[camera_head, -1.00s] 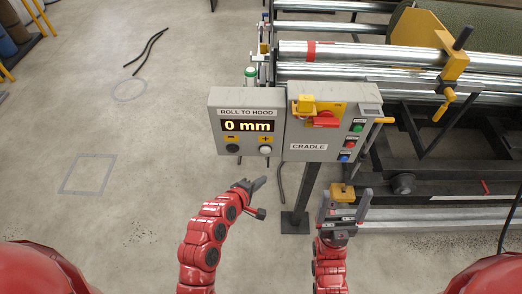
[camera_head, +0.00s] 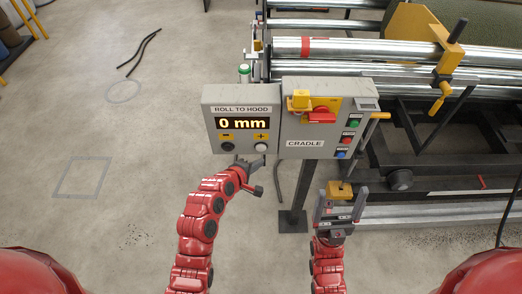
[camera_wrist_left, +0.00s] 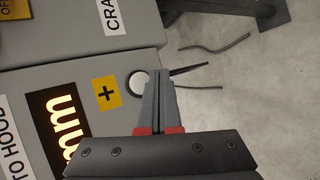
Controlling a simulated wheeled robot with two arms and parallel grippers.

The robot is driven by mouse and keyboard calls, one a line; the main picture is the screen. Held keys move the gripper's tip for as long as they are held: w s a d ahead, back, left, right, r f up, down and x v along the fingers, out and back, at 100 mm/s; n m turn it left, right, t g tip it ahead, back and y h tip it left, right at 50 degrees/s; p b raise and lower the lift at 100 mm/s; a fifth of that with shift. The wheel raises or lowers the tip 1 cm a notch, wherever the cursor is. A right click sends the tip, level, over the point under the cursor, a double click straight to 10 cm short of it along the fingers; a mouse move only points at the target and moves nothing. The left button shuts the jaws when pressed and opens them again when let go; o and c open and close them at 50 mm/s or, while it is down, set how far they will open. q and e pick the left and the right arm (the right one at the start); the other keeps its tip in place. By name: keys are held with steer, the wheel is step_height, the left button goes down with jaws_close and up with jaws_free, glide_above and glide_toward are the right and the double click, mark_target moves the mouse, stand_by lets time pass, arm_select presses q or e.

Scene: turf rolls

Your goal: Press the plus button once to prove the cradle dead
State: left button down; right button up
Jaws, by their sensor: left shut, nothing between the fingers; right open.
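The plus button is a white round button (camera_head: 261,146) under a yellow plus label on the grey "ROLL TO HOOD" box (camera_head: 213,112); its display reads 0 mm. In the left wrist view the white button (camera_wrist_left: 138,82) sits in a dark ring beside the plus label (camera_wrist_left: 106,93). My left gripper (camera_head: 260,164) is shut and empty, its tips just below the button. In the wrist view its fingertips (camera_wrist_left: 160,74) overlap the button's right edge; I cannot tell whether they touch. My right gripper (camera_head: 343,190) is open and empty, below the cradle panel.
The cradle panel (camera_head: 335,133) has a red switch on a yellow plate with a yellow padlock-like piece (camera_head: 299,101), plus green, red and blue buttons. Steel rollers (camera_head: 370,50) lie behind. A post holds the panel.

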mark_target(264, 151)
arm_select(q)
steer(key=shift+w, duration=1.2)
steer(key=shift+w, duration=0.15)
stand_by(1.1)
steer(key=shift+w, duration=0.3)
steer(key=shift+w+r, duration=0.1)
steer(key=shift+w, duration=0.3)
stand_by(0.6)
steer(key=shift+s, duration=0.85)
